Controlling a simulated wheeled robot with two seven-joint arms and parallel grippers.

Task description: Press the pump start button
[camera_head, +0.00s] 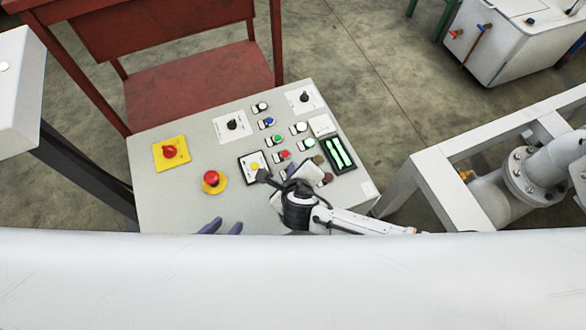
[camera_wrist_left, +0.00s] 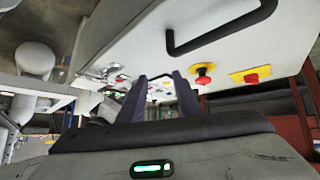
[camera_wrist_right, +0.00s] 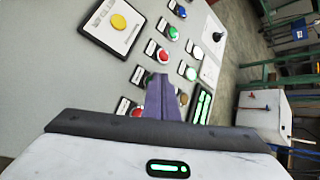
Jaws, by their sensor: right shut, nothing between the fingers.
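The control panel (camera_head: 180,200) carries several coloured buttons. Green buttons (camera_head: 277,138) and a red one (camera_head: 285,154) sit near its middle right; labels are too small to read, so I cannot tell which is pump start. In the right wrist view, my right gripper (camera_wrist_right: 168,78) is shut and empty, its tips in front of the panel near a red button (camera_wrist_right: 163,54) and a lit green one (camera_wrist_right: 191,73). Contact cannot be told. My left gripper (camera_head: 222,227) is at the panel's near edge, its two fingers apart; the left wrist view shows the same gap (camera_wrist_left: 161,78).
A red emergency button (camera_head: 211,178) on a yellow base and another on a yellow square (camera_head: 170,152) are on the panel's left. A lit green display (camera_head: 338,153) is at its right. A dark handle (camera_wrist_left: 220,35) juts out near my left gripper. Pipes (camera_head: 500,190) stand right.

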